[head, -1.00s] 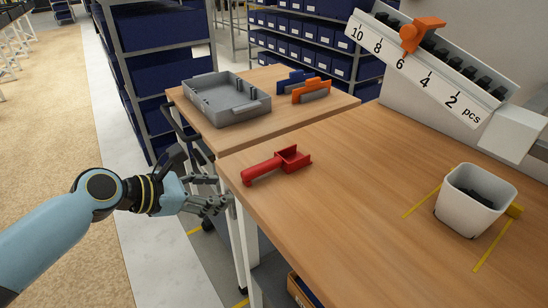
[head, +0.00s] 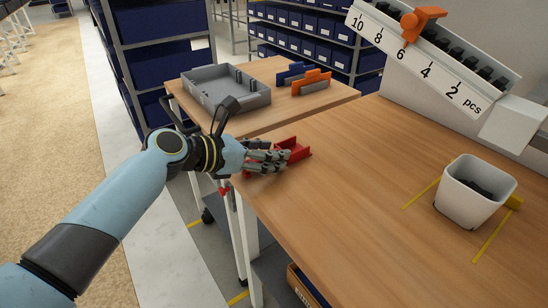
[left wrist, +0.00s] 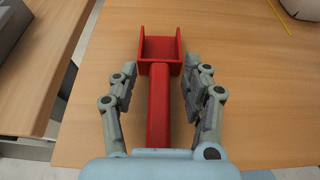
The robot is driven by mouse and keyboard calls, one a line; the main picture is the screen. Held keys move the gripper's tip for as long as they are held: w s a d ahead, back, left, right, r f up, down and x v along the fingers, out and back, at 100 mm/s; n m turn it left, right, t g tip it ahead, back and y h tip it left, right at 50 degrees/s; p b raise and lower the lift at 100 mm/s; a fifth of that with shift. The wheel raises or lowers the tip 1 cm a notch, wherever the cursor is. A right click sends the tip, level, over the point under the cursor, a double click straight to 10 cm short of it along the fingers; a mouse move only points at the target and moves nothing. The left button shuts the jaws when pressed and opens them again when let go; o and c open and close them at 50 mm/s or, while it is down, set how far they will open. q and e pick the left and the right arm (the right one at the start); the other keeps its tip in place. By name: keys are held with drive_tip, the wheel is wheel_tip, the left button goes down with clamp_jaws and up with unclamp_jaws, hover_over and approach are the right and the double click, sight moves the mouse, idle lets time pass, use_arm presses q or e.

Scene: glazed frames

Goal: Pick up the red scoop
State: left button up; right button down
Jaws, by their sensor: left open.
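The red scoop (head: 294,150) lies on the near wooden table, close to its left edge. In the left wrist view the scoop (left wrist: 158,100) has its square tray away from me and its handle running back toward my palm. My left gripper (head: 282,159) is open over the handle and hides much of it in the head view. In the left wrist view the fingers of the left gripper (left wrist: 160,85) stand on both sides of the handle, with gaps to it. The handle's near end is hidden by my palm. My right gripper is not in view.
A white bin (head: 470,196) with dark parts stands at the right, by yellow tape marks. A grey tray (head: 250,103) and orange (head: 311,82) and blue pieces lie on the far table. A numbered white rack (head: 430,75) stands at the back right. Table around the scoop is clear.

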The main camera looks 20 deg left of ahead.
use_arm(q)
drive_tip(key=shift+w+d, duration=0.1)
drive_tip(key=shift+w, duration=0.05)
clamp_jaws()
idle(0.4)
